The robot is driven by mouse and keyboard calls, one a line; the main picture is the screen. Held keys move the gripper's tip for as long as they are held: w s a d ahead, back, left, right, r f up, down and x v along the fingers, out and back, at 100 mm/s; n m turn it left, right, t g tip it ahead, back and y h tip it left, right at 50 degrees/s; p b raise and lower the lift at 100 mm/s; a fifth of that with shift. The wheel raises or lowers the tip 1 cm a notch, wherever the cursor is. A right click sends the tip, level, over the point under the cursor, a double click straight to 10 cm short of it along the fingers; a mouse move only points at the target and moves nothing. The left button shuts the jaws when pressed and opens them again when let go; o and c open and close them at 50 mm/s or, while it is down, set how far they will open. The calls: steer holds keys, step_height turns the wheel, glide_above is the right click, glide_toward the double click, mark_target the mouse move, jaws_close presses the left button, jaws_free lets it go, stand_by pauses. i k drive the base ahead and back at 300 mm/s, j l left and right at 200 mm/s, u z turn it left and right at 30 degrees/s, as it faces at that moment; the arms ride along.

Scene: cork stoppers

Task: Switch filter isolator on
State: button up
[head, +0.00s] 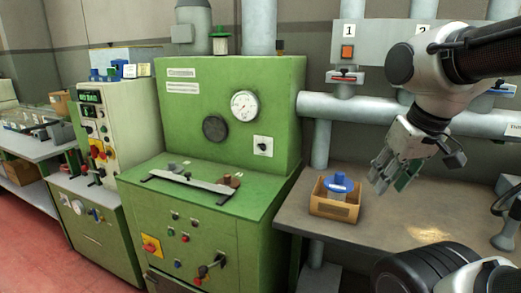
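My gripper (391,184) hangs at the right over the bench, pointing down. Its fingers look apart, with nothing seen between them. No label reading "filter isolator" can be read. Candidate switches are a red knob on a yellow plate (151,245) low on the green machine's front, a small black knob on a white plate (263,146) on its upper panel, and a red-and-yellow switch (99,150) on the cream cabinet at left. I cannot tell which is the filter isolator or how each is set. My gripper is well to the right of all three.
The green machine (190,110) fills the middle. A cardboard box (333,208) with a blue-topped spool (338,183) stands on the bench (290,215), left of my gripper. Pipes (345,108) and an orange switch (347,51) under sign 1 are behind. Red floor is open at lower left.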

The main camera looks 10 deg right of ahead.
mark_target(150, 247)
steer(key=i+j, duration=0.1)
steer(key=j, duration=0.3)
steer(key=i+j+u, duration=0.15)
steer(key=j, duration=0.3)
steer(key=i+j, duration=0.1)
steer(key=j, duration=0.3)
steer(key=i+j+u, duration=0.15)
steer(key=j, duration=0.25)
